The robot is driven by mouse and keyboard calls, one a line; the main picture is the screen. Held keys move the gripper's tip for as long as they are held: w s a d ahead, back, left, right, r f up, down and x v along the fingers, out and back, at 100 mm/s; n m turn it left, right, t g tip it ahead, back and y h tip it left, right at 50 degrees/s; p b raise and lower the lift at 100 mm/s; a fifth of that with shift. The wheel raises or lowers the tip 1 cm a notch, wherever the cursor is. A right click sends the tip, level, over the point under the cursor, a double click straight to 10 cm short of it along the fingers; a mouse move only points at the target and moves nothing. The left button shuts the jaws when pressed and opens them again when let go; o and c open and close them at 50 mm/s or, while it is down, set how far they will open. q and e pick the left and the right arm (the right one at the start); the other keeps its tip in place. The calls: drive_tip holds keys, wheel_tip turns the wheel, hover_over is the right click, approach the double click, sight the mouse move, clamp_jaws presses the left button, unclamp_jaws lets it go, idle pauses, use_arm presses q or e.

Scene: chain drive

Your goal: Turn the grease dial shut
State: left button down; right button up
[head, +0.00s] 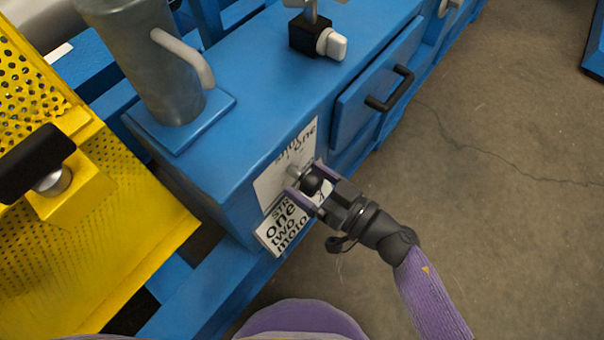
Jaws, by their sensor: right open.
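A white plate (270,184) with printed words, among them one that looks like "shut" and "one", is on the front face of the blue housing. A light grey stub (293,171), apparently part of the dial, stands out from this plate. My right gripper (307,180) is at the plate, its purple-edged fingers open on either side of a dark rounded part. I cannot tell whether the fingers touch the dial, and its pointer is hidden. A second label (283,229) below reads "STR one two moto", partly covered by the gripper. My left gripper is not in view.
A grey metal jug-like cylinder (160,75) stands on the blue housing (235,110). A drawer with a black handle (390,89) is to the right. A yellow perforated guard (110,250) fills the left.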

drive_tip(key=shift+w+a, duration=0.4)
drive_tip(key=shift+a, duration=0.15)
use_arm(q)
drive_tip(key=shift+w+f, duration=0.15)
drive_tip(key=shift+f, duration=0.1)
use_arm(e)
drive_tip(key=c, duration=0.6)
clamp_jaws()
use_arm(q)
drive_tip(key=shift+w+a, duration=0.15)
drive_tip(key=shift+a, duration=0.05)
